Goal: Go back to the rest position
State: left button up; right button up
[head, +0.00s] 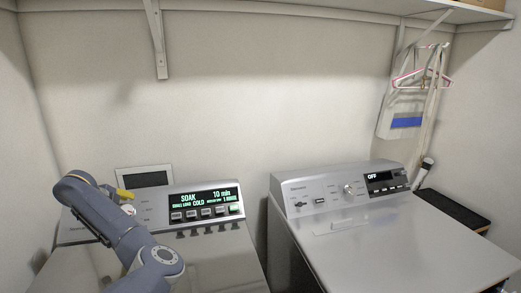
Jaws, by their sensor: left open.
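My left gripper (126,200) is in the head view at the left, in front of the left part of the washer's control panel. Its yellow part shows, and it is open; the finger details are small and partly hidden by my arm. The washer (215,255) stands at the left with a lit display (203,197) reading SOAK, COLD and 10 min, above a row of buttons. I cannot tell whether the gripper touches the panel. My right gripper is not in view.
A dryer (400,245) stands to the right, its display (385,176) reading OFF. A narrow gap separates the machines. A shelf (270,8) runs above along the back wall. Hangers (422,80) hang at the right. The space above the dryer top is clear.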

pick_arm(q)
jog(key=shift+x, duration=0.75)
jog(key=shift+s+a+m+g, duration=0.1)
jog(key=shift+m+g, duration=0.2)
jog(key=shift+m, duration=0.7)
jog(key=m+g, duration=0.1)
jog(key=m, duration=0.4)
jog(key=shift+m+y, duration=0.3)
jog(key=shift+m, duration=0.1)
jog(key=m, duration=0.2)
jog(key=m+g+y, duration=0.1)
jog(key=m, duration=0.1)
jog(key=shift+m+g, duration=0.3)
jog(key=shift+m+y, duration=0.3)
jog(key=shift+m, duration=0.8)
jog(key=shift+r, duration=0.1)
